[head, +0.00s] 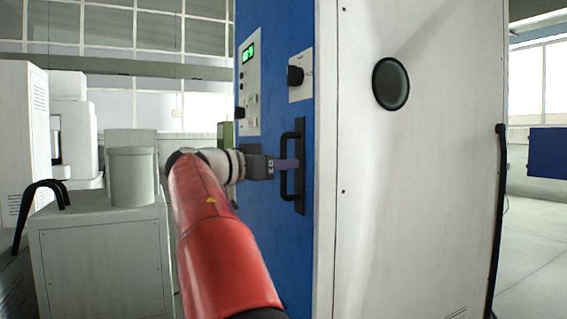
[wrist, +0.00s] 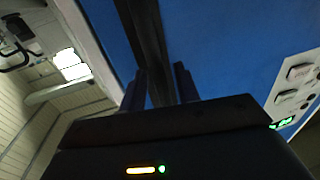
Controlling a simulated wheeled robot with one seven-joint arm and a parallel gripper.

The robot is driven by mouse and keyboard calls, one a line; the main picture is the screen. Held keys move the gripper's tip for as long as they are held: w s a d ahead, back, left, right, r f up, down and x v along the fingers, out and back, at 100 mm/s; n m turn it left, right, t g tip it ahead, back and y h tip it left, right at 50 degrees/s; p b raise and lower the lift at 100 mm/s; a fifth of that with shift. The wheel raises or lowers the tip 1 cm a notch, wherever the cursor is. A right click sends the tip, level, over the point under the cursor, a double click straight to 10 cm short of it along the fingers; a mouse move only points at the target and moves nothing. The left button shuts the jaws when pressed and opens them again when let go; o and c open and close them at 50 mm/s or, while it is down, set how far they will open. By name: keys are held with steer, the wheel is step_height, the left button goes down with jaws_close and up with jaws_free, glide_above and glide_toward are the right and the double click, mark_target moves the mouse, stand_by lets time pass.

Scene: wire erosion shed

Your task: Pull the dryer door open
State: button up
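The blue dryer front (head: 268,225) carries a black upright bar handle (head: 284,182) on a dark plate. My gripper (head: 288,164) is at the handle, level with the middle of the bar, reaching in from the left. In the wrist view, the two dark fingers (wrist: 160,85) stand on either side of a black strip, the handle and its plate (wrist: 146,35). Whether the fingers touch or press the bar cannot be made out. The door looks closed against the white side of the dryer.
A panel with a green display (head: 249,53) and a black knob (head: 295,75) are above the handle. The white side panel (head: 420,200) has a round dark port (head: 391,84). A grey cabinet (head: 100,255) with a bucket (head: 132,175) stands left of my arm.

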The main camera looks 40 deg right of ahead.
steer(key=shift+d, duration=0.4)
jaws_close()
